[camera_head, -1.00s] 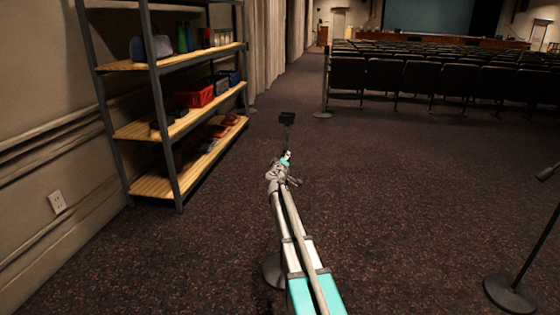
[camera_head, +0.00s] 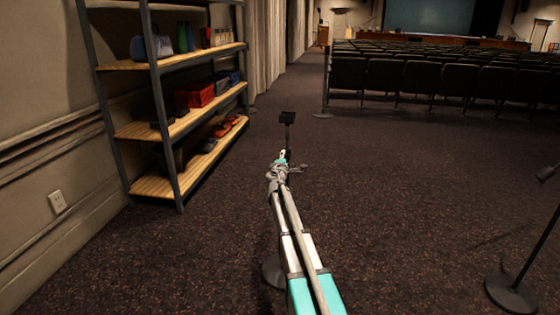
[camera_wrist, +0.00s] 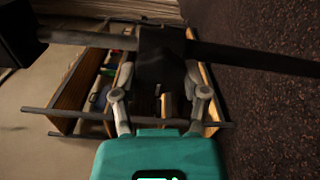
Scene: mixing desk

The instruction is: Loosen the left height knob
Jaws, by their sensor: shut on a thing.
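A dark stand with a small black head (camera_head: 287,117) rises from the carpet beyond my arm in the head view. My gripper (camera_head: 286,158) is at its post, just below the head. In the wrist view the dark post (camera_wrist: 255,58) runs across the picture. A black block, which I take to be the left height knob (camera_wrist: 162,55), sits on the post. My gripper (camera_wrist: 162,75) is shut on it, one grey finger on each side. The teal gripper body hides the near side, and the knob's details are too dark to make out.
A metal shelf rack (camera_head: 180,125) with wooden boards, bins and bottles stands at the left wall. A microphone stand (camera_head: 510,290) is at the right edge. Rows of dark seats (camera_head: 430,78) fill the back.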

